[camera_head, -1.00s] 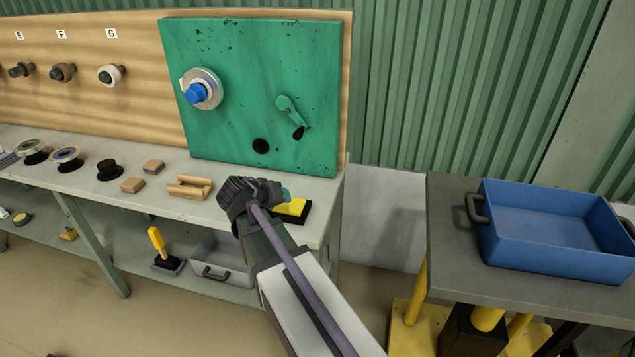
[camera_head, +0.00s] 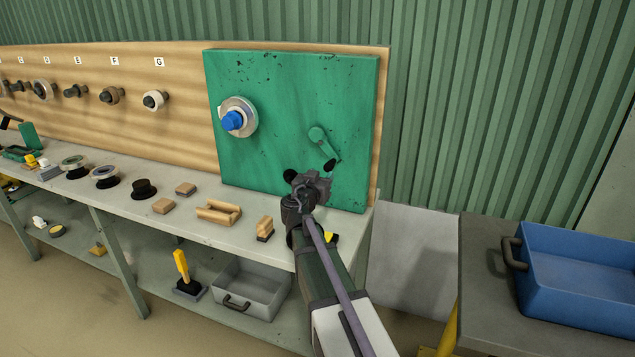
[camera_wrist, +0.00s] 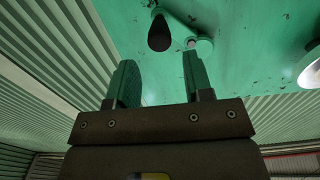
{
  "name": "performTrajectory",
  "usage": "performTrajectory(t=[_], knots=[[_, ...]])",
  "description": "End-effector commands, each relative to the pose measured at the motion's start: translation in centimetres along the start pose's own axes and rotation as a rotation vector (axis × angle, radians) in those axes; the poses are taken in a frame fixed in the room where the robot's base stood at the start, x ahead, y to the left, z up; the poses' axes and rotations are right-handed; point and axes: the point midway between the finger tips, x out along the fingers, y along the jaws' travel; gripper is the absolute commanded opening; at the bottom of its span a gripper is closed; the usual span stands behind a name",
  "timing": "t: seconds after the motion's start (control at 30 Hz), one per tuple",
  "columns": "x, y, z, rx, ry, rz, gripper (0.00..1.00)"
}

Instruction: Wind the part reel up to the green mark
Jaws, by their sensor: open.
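The part reel, a pale ring with a blue hub (camera_head: 233,121), is mounted at the left of the upright green panel (camera_head: 262,160). Its edge also shows at the right of the wrist view (camera_wrist: 313,70). A green crank arm (camera_head: 322,143) with a black knob (camera_head: 330,165) sits on the panel's right half. In the wrist view the black knob (camera_wrist: 159,32) stands just beyond the fingertips. My gripper (camera_head: 314,180) is in front of the panel, below the crank. Its two fingers (camera_wrist: 160,72) are apart and empty. I cannot make out a green mark.
The bench (camera_head: 185,228) holds wooden blocks and several spools. A blue bin (camera_head: 575,272) stands on a table at the right. Labelled pegs line the wooden board (camera_head: 185,75) at the left.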

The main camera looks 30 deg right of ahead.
Motion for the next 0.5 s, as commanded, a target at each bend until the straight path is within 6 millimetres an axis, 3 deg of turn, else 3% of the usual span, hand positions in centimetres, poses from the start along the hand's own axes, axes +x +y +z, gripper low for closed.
performTrajectory(t=[0.5], knots=[[5.4,0.0,0.0,0.0,0.0,0.002,0.47]])
